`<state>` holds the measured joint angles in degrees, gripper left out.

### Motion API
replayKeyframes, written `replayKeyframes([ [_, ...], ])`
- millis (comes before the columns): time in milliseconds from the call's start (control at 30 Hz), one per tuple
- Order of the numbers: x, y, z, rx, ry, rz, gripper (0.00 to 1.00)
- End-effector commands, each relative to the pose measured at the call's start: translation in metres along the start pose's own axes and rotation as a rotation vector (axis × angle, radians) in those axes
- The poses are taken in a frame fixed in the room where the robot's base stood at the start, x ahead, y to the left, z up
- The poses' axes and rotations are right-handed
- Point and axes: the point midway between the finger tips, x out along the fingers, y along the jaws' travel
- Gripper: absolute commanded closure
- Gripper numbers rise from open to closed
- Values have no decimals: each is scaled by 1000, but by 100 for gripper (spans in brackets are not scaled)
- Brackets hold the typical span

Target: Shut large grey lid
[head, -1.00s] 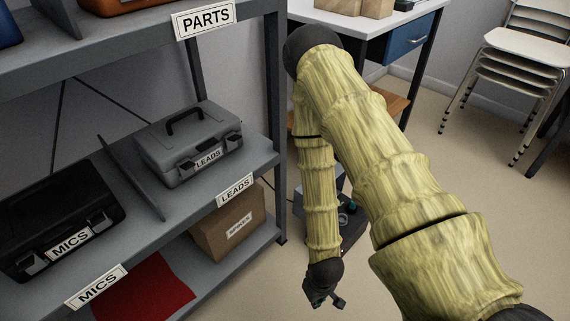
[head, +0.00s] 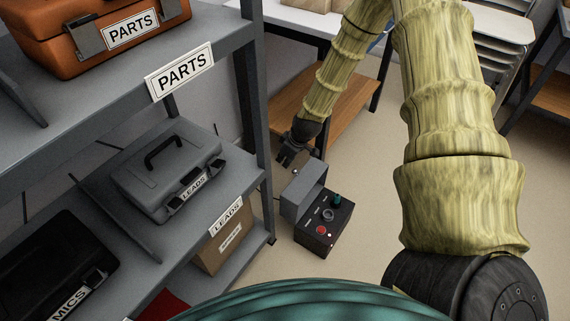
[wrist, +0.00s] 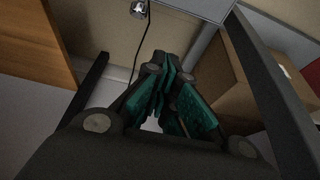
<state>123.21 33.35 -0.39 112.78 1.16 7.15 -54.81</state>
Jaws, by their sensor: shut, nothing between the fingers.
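A black control box (head: 322,228) with knobs, a red button and a teal knob stands at the foot of the shelf in the head view. A grey lid (head: 303,191) stands raised along its back left side. My gripper (head: 287,161) is shut and empty, just behind and above the lid in the picture; I cannot tell whether they touch. In the wrist view my gripper (wrist: 163,65) has its teal-padded fingers together. A grey flat edge (wrist: 208,8) shows at the top there; I cannot tell whether it is the lid.
The shelf holds a closed grey LEADS case (head: 167,172), an orange PARTS case (head: 95,30) and a black case (head: 50,270). A cardboard box (head: 228,240) sits on the lower shelf. A wooden bench shelf (head: 330,105) is behind my gripper. Floor is clear right of the control box.

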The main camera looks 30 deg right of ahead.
Motion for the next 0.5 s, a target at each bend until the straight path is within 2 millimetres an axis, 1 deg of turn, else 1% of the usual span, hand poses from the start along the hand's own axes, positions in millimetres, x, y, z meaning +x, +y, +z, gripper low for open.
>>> replayKeyframes([
  [33, 10, -1, 1, -1, -1, 0, 100],
  [200, 37, -1, 1, -1, -1, 0, 100],
  [500, 78, 0, 2, 0, -2, 1, 100],
])
